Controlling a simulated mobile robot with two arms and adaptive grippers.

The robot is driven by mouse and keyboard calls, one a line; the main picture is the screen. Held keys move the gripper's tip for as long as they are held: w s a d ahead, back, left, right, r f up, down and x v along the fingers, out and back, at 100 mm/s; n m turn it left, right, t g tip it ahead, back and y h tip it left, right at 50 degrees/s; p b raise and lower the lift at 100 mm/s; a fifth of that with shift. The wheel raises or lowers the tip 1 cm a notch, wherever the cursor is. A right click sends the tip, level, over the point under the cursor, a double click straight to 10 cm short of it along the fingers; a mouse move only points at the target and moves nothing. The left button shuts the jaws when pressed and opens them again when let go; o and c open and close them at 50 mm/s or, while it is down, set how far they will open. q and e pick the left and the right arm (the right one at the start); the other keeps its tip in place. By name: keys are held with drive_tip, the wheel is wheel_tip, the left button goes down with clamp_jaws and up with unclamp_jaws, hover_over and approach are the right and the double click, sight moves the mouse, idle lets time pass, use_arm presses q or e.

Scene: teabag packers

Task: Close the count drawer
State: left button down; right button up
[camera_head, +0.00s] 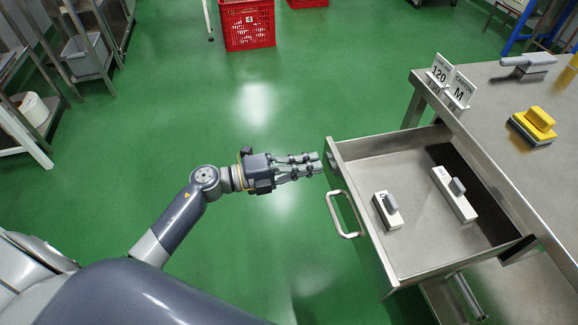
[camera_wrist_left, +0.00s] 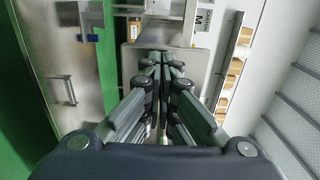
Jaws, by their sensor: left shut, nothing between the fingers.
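The count drawer (camera_head: 393,162) is a steel drawer pulled well out of the steel table on the right in the head view. Its front faces left and carries a bar handle (camera_head: 343,216). Two pale blocks with grey grips, a shorter one (camera_head: 387,211) and a longer one (camera_head: 454,195), lie inside. My left gripper (camera_head: 319,163) is shut and empty, just left of the far end of the drawer front, pointing at it. Its closed fingers (camera_wrist_left: 161,60) fill the middle of the left wrist view. My right gripper is out of view.
Two signs (camera_head: 440,71), reading 120 and M, stand on the table edge beyond the drawer. A yellow-gripped block (camera_head: 540,120) and a grey one (camera_head: 528,64) lie on the tabletop. A red crate (camera_head: 247,28) stands on the green floor, which is clear around my arm.

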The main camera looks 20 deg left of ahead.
sight(348, 156)
use_arm(q)
drive_tip(key=shift+w+d, duration=0.35)
drive_tip(key=shift+d, duration=0.15)
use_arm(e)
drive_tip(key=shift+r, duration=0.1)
